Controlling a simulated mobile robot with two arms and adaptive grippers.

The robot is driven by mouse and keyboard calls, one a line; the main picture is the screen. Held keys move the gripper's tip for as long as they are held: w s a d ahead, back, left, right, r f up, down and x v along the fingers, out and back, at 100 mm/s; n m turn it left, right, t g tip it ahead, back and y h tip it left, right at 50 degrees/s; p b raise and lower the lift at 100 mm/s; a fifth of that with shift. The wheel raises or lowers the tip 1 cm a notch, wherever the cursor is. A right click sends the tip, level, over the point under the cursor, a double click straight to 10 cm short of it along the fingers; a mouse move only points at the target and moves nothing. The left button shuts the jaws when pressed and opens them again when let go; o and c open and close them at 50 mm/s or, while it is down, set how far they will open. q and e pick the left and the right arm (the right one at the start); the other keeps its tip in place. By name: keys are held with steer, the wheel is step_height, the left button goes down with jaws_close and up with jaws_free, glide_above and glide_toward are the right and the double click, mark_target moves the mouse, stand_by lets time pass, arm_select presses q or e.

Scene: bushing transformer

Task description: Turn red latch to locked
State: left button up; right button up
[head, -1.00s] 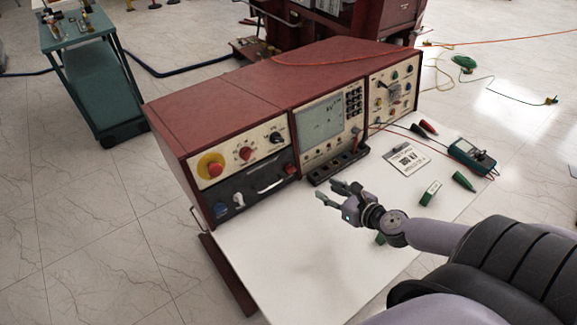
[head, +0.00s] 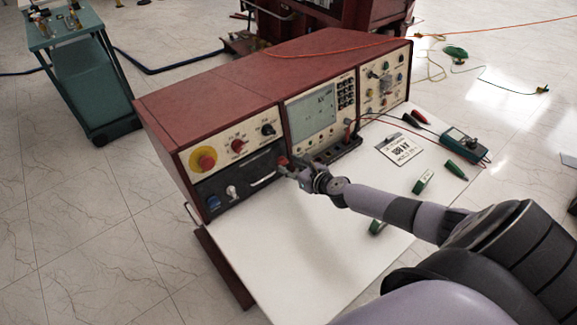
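The red latch (head: 282,160) sits at the right end of the dark lower panel on the left part of the maroon console (head: 195,108). Only a small red part of it shows, just above my fingertips. My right gripper (head: 289,168) is at the latch, with its fingers pointing left toward the panel. The fingers look close around or against the latch, but they are too small and overlapped to tell whether they grip it. My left gripper is not in view.
Above the dark panel are a red knob (head: 237,146), a black knob (head: 268,129) and a large red button on yellow (head: 203,159). A black terminal strip (head: 338,150) lies right of my gripper. The white tabletop (head: 270,235) in front is mostly clear.

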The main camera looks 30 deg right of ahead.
steer(key=shift+x, duration=0.8)
steer(key=shift+c, duration=0.2)
jaws_close()
